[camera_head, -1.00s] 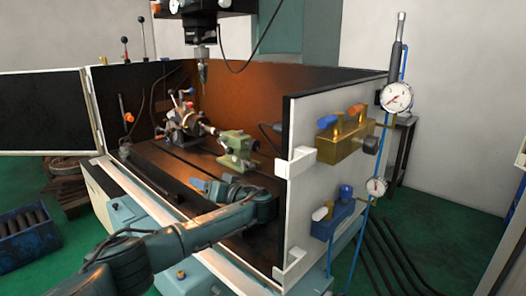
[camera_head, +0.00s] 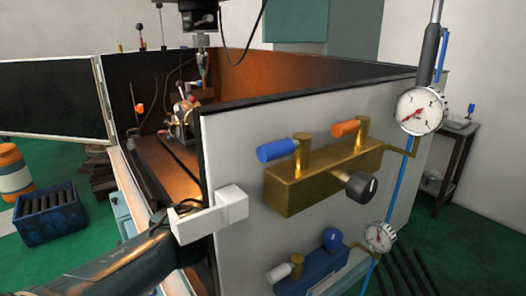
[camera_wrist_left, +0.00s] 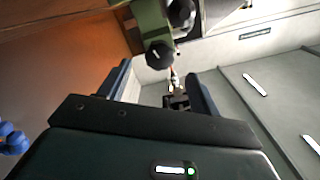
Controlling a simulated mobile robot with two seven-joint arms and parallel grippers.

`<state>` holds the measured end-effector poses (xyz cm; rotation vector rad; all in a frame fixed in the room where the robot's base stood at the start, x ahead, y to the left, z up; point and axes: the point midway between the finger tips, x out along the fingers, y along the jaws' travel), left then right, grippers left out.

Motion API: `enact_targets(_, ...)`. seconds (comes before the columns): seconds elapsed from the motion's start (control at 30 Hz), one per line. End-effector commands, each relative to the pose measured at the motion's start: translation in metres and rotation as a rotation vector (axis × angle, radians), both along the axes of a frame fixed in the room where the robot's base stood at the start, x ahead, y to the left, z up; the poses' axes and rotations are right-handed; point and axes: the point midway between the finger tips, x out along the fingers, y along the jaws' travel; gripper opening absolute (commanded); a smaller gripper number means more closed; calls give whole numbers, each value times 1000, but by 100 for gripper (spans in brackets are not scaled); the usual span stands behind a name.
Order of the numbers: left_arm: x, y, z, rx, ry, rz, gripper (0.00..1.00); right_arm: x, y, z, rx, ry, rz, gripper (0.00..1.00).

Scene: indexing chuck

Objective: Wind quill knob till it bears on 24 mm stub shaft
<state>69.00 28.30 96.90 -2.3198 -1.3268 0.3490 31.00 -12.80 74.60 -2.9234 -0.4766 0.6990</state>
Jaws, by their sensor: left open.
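The green tailstock (camera_wrist_left: 152,22) shows at the top of the left wrist view. A black round knob (camera_wrist_left: 160,54) with a white mark faces my left gripper (camera_wrist_left: 163,84), and a second dark knob (camera_wrist_left: 182,12) sits above it. I cannot tell for certain which is the quill knob. My left gripper is open and empty, with the marked knob just beyond the gap between its fingers, apart from them. In the head view the indexing chuck (camera_head: 184,114) stands inside the enclosure. The stub shaft cannot be made out. The tailstock and left gripper are hidden behind the side panel there.
The white side panel (camera_head: 235,150) stands between the head camera and the work area. It carries a brass valve block (camera_head: 318,183), a blue valve block (camera_head: 312,272) and gauges (camera_head: 419,110). A blue crate (camera_head: 48,214) lies on the green floor at left.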

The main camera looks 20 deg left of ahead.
Motion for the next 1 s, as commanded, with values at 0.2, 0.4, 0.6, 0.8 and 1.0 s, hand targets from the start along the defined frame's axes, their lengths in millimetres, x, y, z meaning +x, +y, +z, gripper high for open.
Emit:
enact_targets(0.2,6,11,0,3,-1,3,63,0,0,0,0,-1,0,36)
enact_targets(0.4,23,39,0,2,0,3,63,0,-1,-1,-1,-6,-2,36)
enact_targets(0.6,34,58,-1,0,0,1,63,-1,-2,-1,-3,-18,-5,36)
enact_targets(0.8,38,65,0,0,0,0,63,-2,-3,1,-2,-24,-6,36)
enact_targets(1.0,38,65,0,0,0,-1,63,-2,-3,1,-2,-25,-6,36)
